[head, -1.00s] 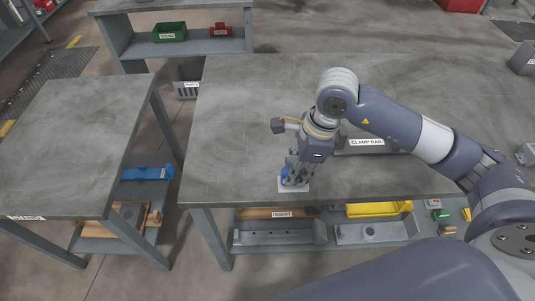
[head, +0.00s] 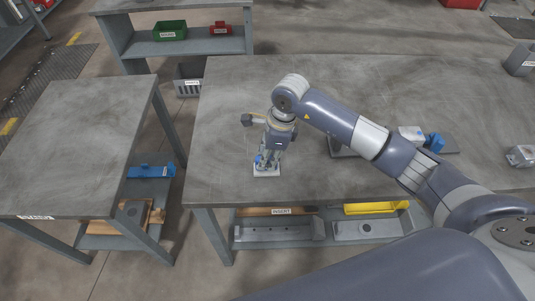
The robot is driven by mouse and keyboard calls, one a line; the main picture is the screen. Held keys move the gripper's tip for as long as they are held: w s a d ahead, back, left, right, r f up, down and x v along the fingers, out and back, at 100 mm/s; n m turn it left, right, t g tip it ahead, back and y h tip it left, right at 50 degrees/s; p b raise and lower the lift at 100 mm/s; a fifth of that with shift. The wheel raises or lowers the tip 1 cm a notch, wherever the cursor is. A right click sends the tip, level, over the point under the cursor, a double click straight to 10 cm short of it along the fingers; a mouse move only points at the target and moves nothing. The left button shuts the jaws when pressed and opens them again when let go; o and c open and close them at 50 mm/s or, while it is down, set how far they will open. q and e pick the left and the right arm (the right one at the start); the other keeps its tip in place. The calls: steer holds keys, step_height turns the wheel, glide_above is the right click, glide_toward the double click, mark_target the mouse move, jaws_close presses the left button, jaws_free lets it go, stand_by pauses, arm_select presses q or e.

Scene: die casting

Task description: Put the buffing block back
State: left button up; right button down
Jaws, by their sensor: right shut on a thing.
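A small block with a pale flat base and a blue top, apparently the buffing block (head: 266,173), is at the front left of the large grey table (head: 225,115). My right gripper (head: 266,160) points down and is shut on its blue part, hiding much of it. The pale base is at or just above the tabletop; I cannot tell which. My left gripper is not in view.
A dark bar (head: 342,149), partly behind my arm, lies on the table, with a white block (head: 411,133) and blue piece (head: 434,142) farther right. The table's left and back are clear. A bare side table (head: 75,130) stands left across a gap.

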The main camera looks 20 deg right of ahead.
steer(key=shift+f, duration=0.15)
steer(key=c, duration=1.4)
jaws_free()
steer(key=shift+r, duration=0.3)
steer(key=shift+b+v, duration=1.45)
steer(key=shift+v, duration=4.45)
